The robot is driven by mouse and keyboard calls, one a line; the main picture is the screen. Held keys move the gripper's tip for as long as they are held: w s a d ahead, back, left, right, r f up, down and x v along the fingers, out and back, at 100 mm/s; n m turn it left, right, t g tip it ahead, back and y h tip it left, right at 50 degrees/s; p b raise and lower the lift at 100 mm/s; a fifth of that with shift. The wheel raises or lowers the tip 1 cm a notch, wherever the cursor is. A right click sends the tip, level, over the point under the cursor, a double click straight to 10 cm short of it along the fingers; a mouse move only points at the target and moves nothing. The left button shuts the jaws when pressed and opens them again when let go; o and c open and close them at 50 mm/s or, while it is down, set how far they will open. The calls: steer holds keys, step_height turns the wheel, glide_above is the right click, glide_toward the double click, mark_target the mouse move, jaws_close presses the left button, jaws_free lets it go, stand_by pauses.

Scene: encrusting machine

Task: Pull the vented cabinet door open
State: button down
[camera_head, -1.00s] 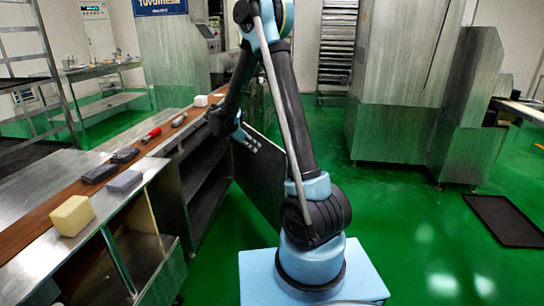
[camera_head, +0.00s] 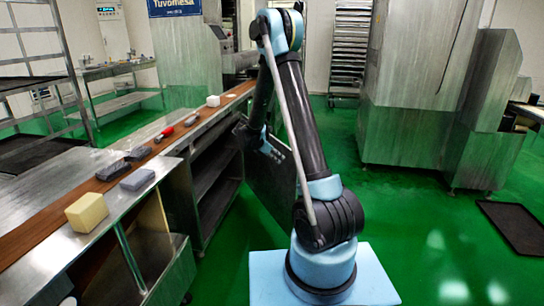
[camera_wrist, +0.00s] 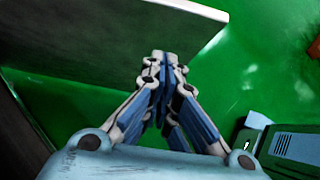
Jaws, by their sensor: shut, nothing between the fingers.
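The cabinet door (camera_head: 278,187) is a dark grey panel standing swung out from the cabinet (camera_head: 214,165), well open, with the shelves inside exposed. My arm partly covers the door in the head view, and I cannot make out its vents or handle. In the wrist view the door panel (camera_wrist: 95,45) fills the upper left as a broad dark face with a pale edge. My gripper (camera_wrist: 163,62) is shut and empty, its fingertips together near the panel's lower edge in that picture. I cannot tell whether they touch it. In the head view the fingers are not clear.
A counter (camera_head: 40,222) runs along the left, with a yellow block (camera_head: 87,212), grey blocks (camera_head: 137,179) and a red-handled tool (camera_head: 165,134) on it. Large metal machines (camera_head: 415,90) stand at right. Green floor (camera_head: 400,215) is free between them.

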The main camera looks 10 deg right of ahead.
mark_target(285, 155)
steer(key=shift+w+d+r, duration=0.1)
steer(key=shift+w+d, duration=0.25)
steer(key=shift+d, duration=0.45)
steer(key=shift+w+d, duration=0.3)
steer(key=shift+d, duration=0.5)
steer(key=shift+d, duration=0.1)
